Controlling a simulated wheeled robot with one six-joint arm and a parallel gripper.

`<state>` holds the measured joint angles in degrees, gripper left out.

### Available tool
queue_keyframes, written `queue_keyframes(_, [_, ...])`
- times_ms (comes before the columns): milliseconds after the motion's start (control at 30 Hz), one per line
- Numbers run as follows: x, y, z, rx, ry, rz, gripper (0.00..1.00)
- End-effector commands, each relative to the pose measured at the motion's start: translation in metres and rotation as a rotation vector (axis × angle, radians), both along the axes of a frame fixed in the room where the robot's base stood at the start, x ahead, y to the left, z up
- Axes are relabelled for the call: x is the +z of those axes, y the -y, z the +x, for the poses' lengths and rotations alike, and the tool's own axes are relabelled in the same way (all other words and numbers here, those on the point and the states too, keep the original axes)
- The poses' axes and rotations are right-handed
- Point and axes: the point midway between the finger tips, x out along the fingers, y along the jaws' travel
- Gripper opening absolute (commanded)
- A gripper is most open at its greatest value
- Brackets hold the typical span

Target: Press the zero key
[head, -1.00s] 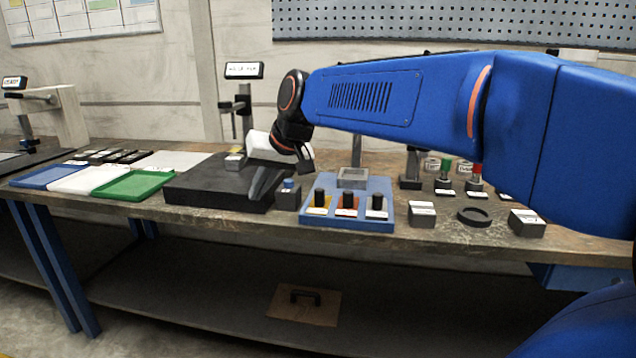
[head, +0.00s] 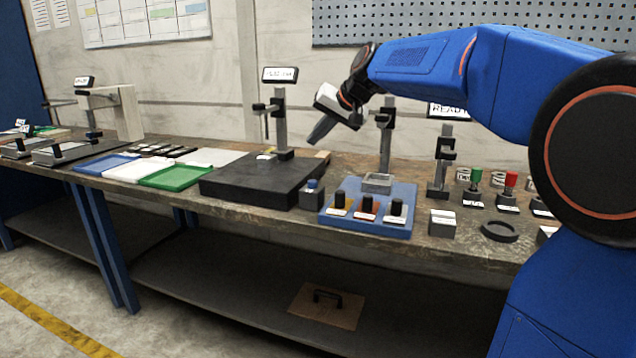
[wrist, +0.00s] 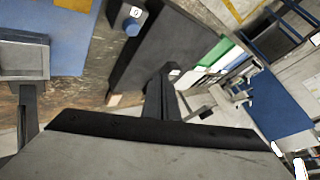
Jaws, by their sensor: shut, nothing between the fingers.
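The key is a blue round button on a small dark block (head: 312,192), beside the right end of the black slab. In the wrist view the blue button (wrist: 132,27) shows near the top, with a small label reading 0 at its side. My gripper (head: 318,134) is shut and empty. In the head view it hangs well above the block, tilted down to the left, with clear air between. In the wrist view my fingers (wrist: 160,95) reach up from the bottom, apart from the button.
A black slab (head: 245,188) with a display post (head: 280,120) stands left of the key. A blue board (head: 350,218) with several black knobs stands to the right, another post (head: 387,140) behind it. Green, white and blue trays lie further left.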

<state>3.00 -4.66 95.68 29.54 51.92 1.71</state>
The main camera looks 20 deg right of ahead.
Motion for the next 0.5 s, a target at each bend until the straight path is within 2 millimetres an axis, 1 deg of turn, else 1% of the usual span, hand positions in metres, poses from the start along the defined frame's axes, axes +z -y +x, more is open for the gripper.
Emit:
queue_keyframes(267, [-0.004,0.0,0.0,0.0,-0.001,-0.001,0.0])
queue_keyframes(367, [-0.011,0.0,-0.001,0.001,-0.003,-0.001,0.0])
queue_keyframes(500, [-0.027,0.0,-0.001,0.001,-0.003,-0.001,0.0])
